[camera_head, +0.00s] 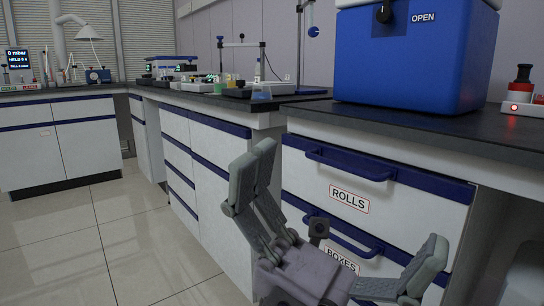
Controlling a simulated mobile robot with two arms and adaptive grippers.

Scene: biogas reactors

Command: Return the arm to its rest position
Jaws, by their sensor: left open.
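My left gripper (352,195) is at the lower middle of the head view. Its grey fingers are spread wide apart, with nothing between them. It is in front of the white drawer cabinet and covers part of the lower drawer (346,232) marked BOXES. The upper drawer (420,194) marked ROLLS shows behind the gap between the fingers. Both drawers look closed. I cannot tell how far the fingers are from the drawer fronts. My right gripper is not in view.
A blue cool box (415,58) marked OPEN stands on the dark counter (390,120) above the drawers. A device with a red light (515,107) is at the right edge. Lab items crowd the farther bench. The tiled floor (100,240) at left is clear.

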